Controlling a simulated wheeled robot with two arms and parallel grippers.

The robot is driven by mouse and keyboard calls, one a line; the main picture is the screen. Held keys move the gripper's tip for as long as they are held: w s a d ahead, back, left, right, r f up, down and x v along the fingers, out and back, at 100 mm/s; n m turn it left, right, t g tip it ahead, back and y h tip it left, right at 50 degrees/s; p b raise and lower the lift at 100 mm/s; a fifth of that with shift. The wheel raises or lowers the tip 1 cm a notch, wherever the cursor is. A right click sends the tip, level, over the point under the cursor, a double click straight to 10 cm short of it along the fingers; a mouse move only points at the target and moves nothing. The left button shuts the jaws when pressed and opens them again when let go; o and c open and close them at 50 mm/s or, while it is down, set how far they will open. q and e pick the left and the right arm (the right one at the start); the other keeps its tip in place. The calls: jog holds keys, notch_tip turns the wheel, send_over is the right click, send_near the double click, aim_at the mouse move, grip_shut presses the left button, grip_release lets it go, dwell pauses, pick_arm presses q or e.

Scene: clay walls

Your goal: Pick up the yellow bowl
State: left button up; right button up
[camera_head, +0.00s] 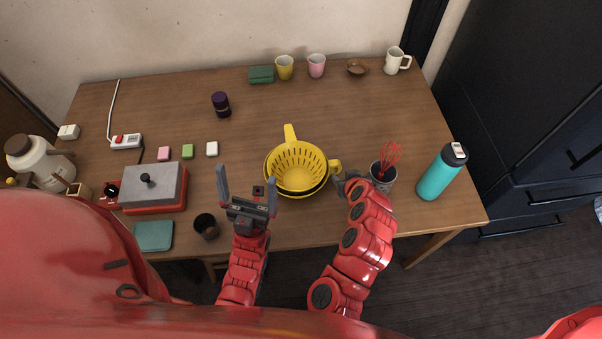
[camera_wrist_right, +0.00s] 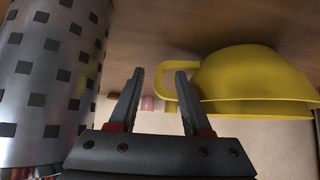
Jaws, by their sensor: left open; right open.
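The yellow bowl (camera_head: 310,161) is a perforated, colander-like bowl near the middle of the table, with one handle at its back and one at its right. It seems to sit on or in another dark-rimmed yellow bowl. In the right wrist view the yellow bowl (camera_wrist_right: 250,80) is at the right, its loop handle near my fingertips. My right gripper (camera_head: 344,184) is just right of the bowl; in its wrist view the gripper (camera_wrist_right: 160,74) is open, the handle's outer edge showing between the fingertips. My left gripper (camera_head: 247,192) is open and empty, left of the bowl.
A grey utensil cup (camera_head: 383,176) with a red whisk stands close right of my right gripper; its checkered side fills the wrist view's left (camera_wrist_right: 45,80). A teal bottle (camera_head: 438,174) is further right. A dark cup (camera_head: 206,226) and a grill (camera_head: 152,185) are left. Table behind the bowl is clear.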

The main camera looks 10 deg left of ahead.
aim_at(340, 169)
jog(key=shift+w+a+f+p, duration=0.25)
jog(key=shift+w+f, duration=0.1)
jog(key=shift+w, duration=0.25)
jog(key=shift+w+a+f+p, duration=0.1)
jog(key=shift+w+a+f, duration=0.25)
jog(key=shift+w, duration=0.3)
jog(key=shift+w+a+f+p, duration=0.2)
jog(key=shift+w+f, duration=0.2)
jog(key=shift+w, duration=0.2)
jog(key=shift+w+a+f, duration=0.1)
jog(key=shift+w+f, duration=0.15)
jog(key=shift+f, duration=0.1)
grip_shut()
